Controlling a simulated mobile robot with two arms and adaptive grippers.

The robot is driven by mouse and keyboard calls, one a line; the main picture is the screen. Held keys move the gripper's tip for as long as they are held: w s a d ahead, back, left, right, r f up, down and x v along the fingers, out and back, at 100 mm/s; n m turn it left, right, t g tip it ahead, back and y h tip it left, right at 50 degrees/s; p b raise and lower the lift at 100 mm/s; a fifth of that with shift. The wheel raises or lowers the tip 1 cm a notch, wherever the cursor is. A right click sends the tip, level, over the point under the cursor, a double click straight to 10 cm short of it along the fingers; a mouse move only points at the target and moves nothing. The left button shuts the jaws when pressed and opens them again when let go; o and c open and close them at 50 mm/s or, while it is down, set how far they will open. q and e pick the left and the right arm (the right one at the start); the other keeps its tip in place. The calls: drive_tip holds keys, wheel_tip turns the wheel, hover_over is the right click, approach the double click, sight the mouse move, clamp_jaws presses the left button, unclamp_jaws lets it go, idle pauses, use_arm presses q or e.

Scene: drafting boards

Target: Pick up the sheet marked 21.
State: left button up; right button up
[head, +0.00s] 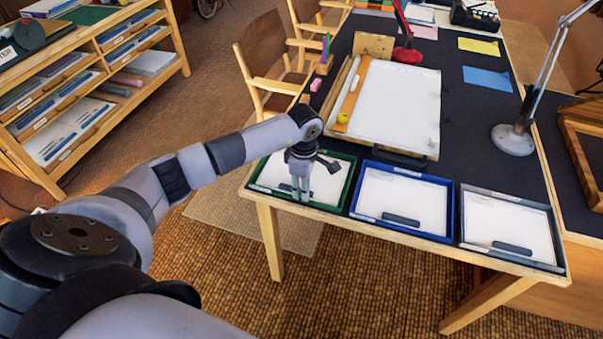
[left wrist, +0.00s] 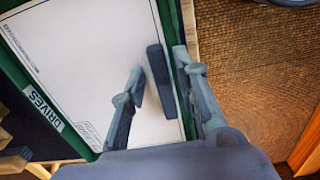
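A white sheet (head: 272,171) lies in the green tray (head: 340,190) at the near left corner of the table. It also shows in the left wrist view (left wrist: 90,45), with small print along its border. I cannot read a 21 on any sheet. A dark bar (left wrist: 160,82) lies on the sheet near the green wall. My left gripper (head: 300,194) points down over this tray. In the left wrist view, its fingers (left wrist: 160,62) are apart, with the dark bar and part of the green wall showing between them. I cannot tell whether they touch anything. My right gripper is not in view.
A blue tray (head: 352,203) and a grey tray (head: 462,232) stand to the right, each with white paper and a dark bar. A drawing board (head: 400,100) lies behind. A lamp base (head: 513,139) stands at right. The green tray's label (left wrist: 43,107) reads "DRIVES".

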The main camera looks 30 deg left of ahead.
use_arm(q)
drive_tip(key=shift+f, duration=0.25)
idle(0.4)
drive_tip(key=shift+r+b, duration=0.1)
drive_tip(key=shift+b, duration=0.2)
drive_tip(key=shift+c, duration=0.4)
clamp_jaws()
drive_tip(key=shift+r, duration=0.25)
drive_tip(key=shift+r+p, duration=0.35)
drive_tip(key=shift+r, duration=0.05)
drive_tip(key=shift+w+a+r+p, duration=0.1)
drive_tip(key=shift+w+r+p, duration=0.15)
drive_tip(key=shift+r+p, duration=0.85)
drive_tip(key=shift+w+r+p, duration=0.2)
drive_tip(key=shift+r+p, duration=0.05)
drive_tip(key=shift+r, duration=1.6)
